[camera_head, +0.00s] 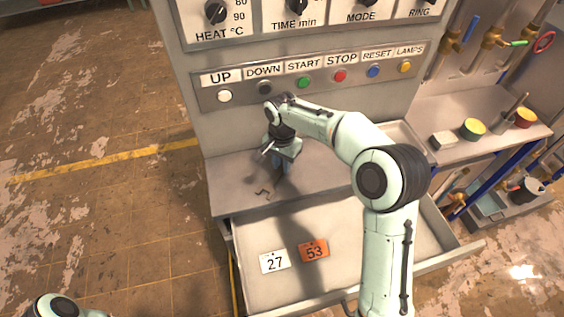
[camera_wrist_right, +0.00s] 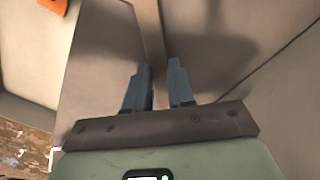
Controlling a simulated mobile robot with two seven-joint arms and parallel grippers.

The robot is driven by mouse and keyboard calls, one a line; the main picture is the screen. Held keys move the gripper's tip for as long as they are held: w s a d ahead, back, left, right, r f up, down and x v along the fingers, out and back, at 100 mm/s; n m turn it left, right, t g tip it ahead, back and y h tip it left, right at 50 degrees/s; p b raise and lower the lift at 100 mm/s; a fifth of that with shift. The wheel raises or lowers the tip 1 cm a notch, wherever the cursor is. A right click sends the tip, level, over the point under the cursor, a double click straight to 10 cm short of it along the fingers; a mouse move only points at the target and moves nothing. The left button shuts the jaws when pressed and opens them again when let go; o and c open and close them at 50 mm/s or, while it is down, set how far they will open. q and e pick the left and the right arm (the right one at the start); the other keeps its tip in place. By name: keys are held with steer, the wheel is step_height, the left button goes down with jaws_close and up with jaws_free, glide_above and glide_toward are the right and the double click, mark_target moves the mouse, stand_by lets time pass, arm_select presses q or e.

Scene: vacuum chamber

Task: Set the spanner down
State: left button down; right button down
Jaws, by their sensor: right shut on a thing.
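My right gripper (camera_head: 282,172) points down over the grey ledge (camera_head: 235,183) at the front of the control panel. Its two blue-grey fingers also show in the wrist view (camera_wrist_right: 161,88), with a narrow gap between them. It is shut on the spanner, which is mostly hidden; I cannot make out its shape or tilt. I cannot tell whether it touches the ledge. A small brown bent mark or piece (camera_head: 262,193) shows on the ledge just in front of the fingers. My left gripper is out of view.
An open drawer (camera_head: 258,294) below the ledge holds a white tag "27" (camera_head: 274,262) and an orange tag "53" (camera_head: 314,250). A row of buttons (camera_head: 303,82) is on the panel behind my gripper. A side bench (camera_head: 470,153) at right holds small containers.

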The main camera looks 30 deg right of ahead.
steer(key=shift+f, duration=0.1)
steer(key=shift+f, duration=0.15)
steer(key=c, duration=1)
jaws_free()
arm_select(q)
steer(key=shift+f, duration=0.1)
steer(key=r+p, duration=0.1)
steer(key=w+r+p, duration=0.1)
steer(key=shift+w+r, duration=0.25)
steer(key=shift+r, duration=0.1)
arm_select(e)
step_height(320, 180, up, 13)
steer(key=shift+f, duration=0.2)
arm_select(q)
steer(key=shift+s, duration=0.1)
arm_select(e)
steer(key=shift+f, duration=0.1)
